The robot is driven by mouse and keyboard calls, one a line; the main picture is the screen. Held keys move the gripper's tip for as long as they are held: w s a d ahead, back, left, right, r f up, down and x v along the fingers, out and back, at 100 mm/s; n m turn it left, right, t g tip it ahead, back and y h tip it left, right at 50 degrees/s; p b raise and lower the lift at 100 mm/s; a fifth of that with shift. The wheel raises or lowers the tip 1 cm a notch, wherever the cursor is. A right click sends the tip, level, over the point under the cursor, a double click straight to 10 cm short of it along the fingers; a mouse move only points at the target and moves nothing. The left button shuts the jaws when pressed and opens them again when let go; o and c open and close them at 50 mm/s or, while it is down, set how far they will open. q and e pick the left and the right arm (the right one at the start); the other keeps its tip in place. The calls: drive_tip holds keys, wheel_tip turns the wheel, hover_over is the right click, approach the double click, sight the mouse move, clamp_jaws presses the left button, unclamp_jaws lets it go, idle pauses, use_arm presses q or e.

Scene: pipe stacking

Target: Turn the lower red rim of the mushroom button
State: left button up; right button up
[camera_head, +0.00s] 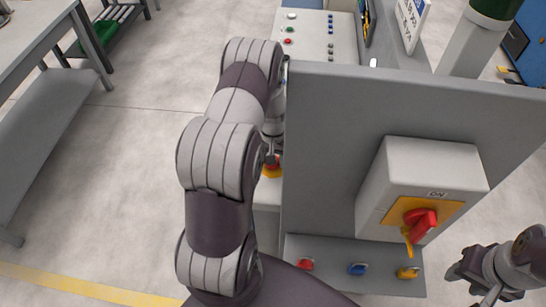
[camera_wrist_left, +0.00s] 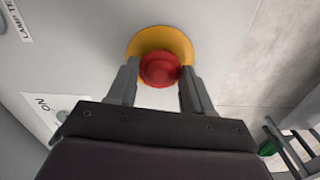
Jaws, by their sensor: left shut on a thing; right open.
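The red mushroom button (camera_wrist_left: 160,69) sits on a yellow round base (camera_wrist_left: 149,38) on a light grey panel in the left wrist view. In the head view only a bit of the yellow base (camera_head: 271,173) shows below my left gripper (camera_head: 271,157). The two fingers of my left gripper (camera_wrist_left: 160,82) stand on either side of the red button and are shut on it. My right gripper (camera_head: 470,286) is open and empty at the lower right of the head view.
A grey upright panel (camera_head: 330,150) stands right of my left arm. It carries a box with a red rotary switch (camera_head: 421,222). Red, blue and yellow padlock-like pieces lie on the ledge below. A control panel (camera_head: 318,22) with several buttons is behind. A grey table (camera_head: 30,35) stands at left.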

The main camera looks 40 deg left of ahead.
use_arm(q)
drive_tip(key=shift+s+f, duration=0.1)
drive_tip(key=o, duration=1)
drive_tip(key=shift+o, duration=0.2)
wheel_tip(320, 180, up, 13)
drive_tip(key=b, duration=0.2)
drive_tip(key=shift+f+b, duration=0.15)
drive_tip(key=shift+b, duration=0.2)
